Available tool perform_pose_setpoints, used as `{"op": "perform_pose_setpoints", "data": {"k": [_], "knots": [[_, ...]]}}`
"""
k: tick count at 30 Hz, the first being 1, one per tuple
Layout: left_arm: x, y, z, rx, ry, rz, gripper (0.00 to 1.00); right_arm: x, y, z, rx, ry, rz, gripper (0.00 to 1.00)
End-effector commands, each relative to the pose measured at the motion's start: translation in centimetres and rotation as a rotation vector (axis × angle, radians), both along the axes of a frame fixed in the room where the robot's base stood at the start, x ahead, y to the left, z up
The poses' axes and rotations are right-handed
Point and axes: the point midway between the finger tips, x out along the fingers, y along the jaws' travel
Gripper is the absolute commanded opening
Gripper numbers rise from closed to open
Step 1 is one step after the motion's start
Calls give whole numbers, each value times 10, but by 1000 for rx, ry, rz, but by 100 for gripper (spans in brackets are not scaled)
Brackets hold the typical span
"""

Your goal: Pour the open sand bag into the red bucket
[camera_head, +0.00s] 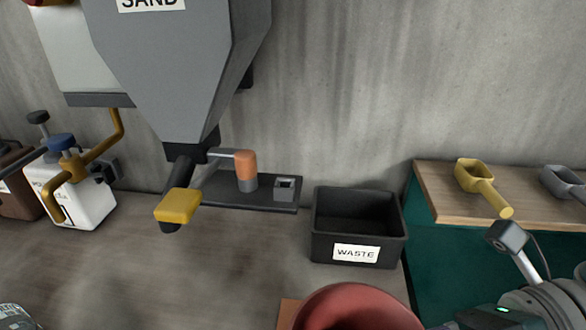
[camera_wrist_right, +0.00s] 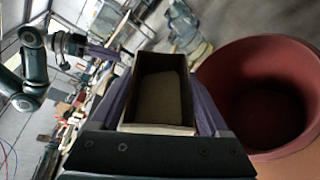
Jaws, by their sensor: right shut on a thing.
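The red bucket (camera_head: 352,310) is at the bottom edge of the head view, partly cut off. It also shows at the right of the right wrist view (camera_wrist_right: 268,95), with its dark inside visible. My right gripper (camera_wrist_right: 160,98) is shut on the open sand bag (camera_wrist_right: 157,129), a brown box-like bag with tan sand inside. The bag is beside the bucket in that view. In the head view my right arm (camera_head: 535,285) comes in at the lower right, but its gripper is out of frame. An arm at the upper left of the wrist view has an end (camera_wrist_right: 75,45) too small to read.
A black waste bin (camera_head: 358,252) stands behind the bucket. A grey sand hopper (camera_head: 175,70) with a yellow handle (camera_head: 178,205) hangs at the left. A wooden shelf at right holds a yellow scoop (camera_head: 480,180) and a grey scoop (camera_head: 562,180).

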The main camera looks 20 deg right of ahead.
Motion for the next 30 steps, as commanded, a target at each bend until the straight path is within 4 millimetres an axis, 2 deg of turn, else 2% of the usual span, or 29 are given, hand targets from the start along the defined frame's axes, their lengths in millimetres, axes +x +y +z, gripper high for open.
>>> {"op": "perform_pose_setpoints", "data": {"k": [12, 30], "knots": [[0, 2, -20, 8, 0, -6, 50, -21, -30, -5, 36, 43, 1, 0], [0, 0, -36, 0, 0, 0, 50, -18, -30, -11, 85, 107, 1, 0]]}}
